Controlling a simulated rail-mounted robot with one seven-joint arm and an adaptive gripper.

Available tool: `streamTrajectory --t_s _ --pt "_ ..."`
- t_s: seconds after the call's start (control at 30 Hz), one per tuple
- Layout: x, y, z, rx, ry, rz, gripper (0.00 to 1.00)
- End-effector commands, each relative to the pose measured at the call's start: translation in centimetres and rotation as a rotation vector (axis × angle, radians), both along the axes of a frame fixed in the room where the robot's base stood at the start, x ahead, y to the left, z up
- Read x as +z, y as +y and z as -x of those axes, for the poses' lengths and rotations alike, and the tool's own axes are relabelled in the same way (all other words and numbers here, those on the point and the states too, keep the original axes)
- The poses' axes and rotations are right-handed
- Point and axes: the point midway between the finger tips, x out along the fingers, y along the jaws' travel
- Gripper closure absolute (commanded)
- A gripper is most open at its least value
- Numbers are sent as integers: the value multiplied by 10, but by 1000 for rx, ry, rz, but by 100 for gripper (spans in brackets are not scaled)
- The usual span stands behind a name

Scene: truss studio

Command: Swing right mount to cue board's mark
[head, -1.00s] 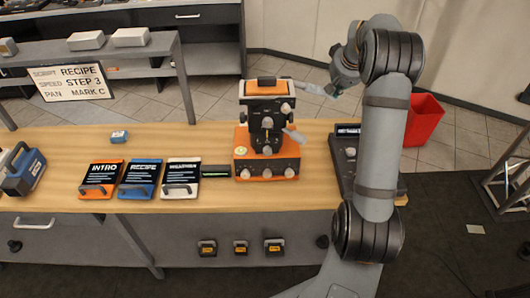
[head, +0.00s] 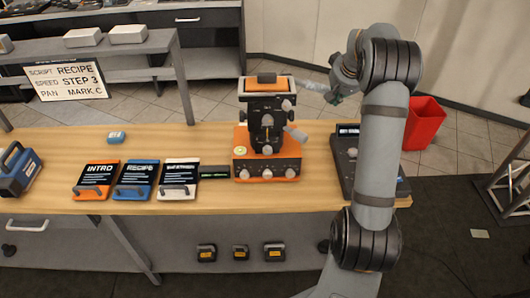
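The cue board (head: 66,80) stands at the upper left and reads SCRIPT RECIPE, SPEED STEP 3, PAN MARK C. One mount is in view, a black and orange unit (head: 266,130) upright on the wooden bench, with knobs on its base and a pale lever on its right side. Pan mark letters cannot be read.
Black-topped INTRO (head: 97,173), RECIPE (head: 137,173) and third (head: 179,173) cards lie left of the mount. A small display (head: 214,172) sits beside them. A dark console (head: 346,160) is partly behind my arm. A red bin (head: 424,121) stands beyond the bench.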

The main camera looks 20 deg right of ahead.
Motion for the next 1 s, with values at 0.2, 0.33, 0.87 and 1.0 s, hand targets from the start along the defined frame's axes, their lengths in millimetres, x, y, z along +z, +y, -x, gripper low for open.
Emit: streamTrajectory --t_s 0.2,0.33,0.87,1.0 --pt "0 0 0 0 0 0 100" --pt "1 0 -1 0 0 0 100" --pt "2 0 -18 1 0 0 100" --pt "1 -1 -21 0 0 0 100"
